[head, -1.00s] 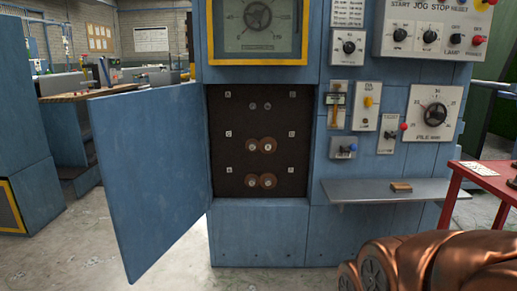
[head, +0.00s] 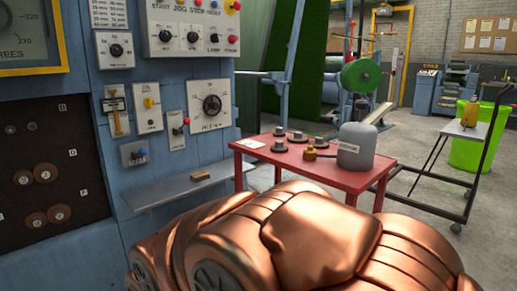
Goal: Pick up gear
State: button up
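Several small dark round pieces, which look like gears, sit on the red table (head: 335,173). One dark piece (head: 280,145) is near the table's left side, with another dark piece (head: 298,136) behind it. Brown discs (head: 42,174) are mounted in pairs on the dark panel of the open blue cabinet at the left. I cannot tell which of these is the task's gear. My gripper's fingers do not show.
A grey container labelled grease (head: 356,146) and a brass-coloured piece (head: 310,153) stand on the red table. A metal shelf (head: 160,193) with a small brown block juts from the blue machine.

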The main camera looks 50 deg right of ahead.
aim_at(279, 147)
jog(key=z, duration=2.4)
jog(key=i, duration=0.7)
jog(key=u, duration=2.2)
